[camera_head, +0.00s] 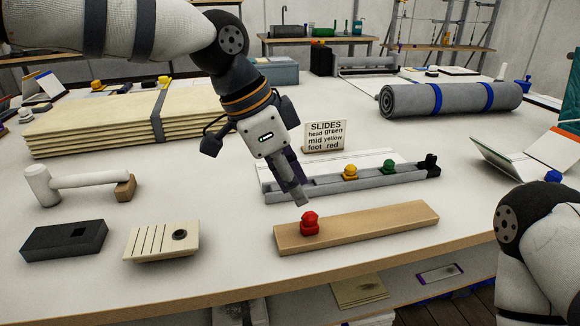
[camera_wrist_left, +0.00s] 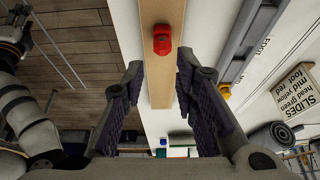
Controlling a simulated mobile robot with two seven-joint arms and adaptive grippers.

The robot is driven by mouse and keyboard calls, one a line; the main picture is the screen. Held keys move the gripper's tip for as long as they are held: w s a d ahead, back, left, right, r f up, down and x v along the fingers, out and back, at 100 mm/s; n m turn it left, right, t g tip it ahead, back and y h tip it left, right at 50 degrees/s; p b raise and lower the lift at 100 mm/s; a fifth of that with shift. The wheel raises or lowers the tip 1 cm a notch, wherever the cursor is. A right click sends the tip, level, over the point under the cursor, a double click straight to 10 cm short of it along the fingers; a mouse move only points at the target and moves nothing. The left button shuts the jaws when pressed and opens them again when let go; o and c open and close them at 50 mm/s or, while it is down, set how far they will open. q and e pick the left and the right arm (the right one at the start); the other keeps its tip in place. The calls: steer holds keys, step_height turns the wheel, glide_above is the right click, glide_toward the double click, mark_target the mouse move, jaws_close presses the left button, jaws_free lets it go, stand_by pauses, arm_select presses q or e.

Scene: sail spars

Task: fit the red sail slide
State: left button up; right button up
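The red sail slide (camera_head: 310,224) stands upright near the left end of a pale wooden block (camera_head: 375,225). It also shows in the left wrist view (camera_wrist_left: 162,39), just beyond my fingertips. My left gripper (camera_head: 297,196) is above and slightly left of the slide, pointing down; its fingers are apart and empty in the wrist view (camera_wrist_left: 160,67). Behind the block lies a grey rail (camera_head: 310,188) carrying a yellow slide (camera_head: 351,172) and a green slide (camera_head: 389,168). The rail's left part is bare. My right arm is at the right edge; its gripper is unclear.
A sign (camera_head: 325,136) behind the rail reads head green, mid yellow, foot red. A mallet (camera_head: 80,183), a dark block (camera_head: 63,240) and a slotted wooden block (camera_head: 162,240) lie left. A grey roll (camera_head: 450,99) lies at the back right.

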mark_target(308, 213)
arm_select(q)
steer(key=x, duration=0.2)
steer(key=b+x, duration=0.1)
steer(key=x, duration=0.2)
steer(key=shift+w+a+f, duration=0.1)
steer(key=shift+a, duration=0.15)
steer(key=shift+x, duration=0.8)
steer(key=shift+d, duration=0.1)
steer(key=c, duration=0.6)
steer(key=shift+r+p, duration=0.65)
steer(key=shift+r, duration=1.55)
jaws_close()
steer(key=shift+f, duration=0.15)
arm_select(e)
steer(key=shift+f, duration=0.1)
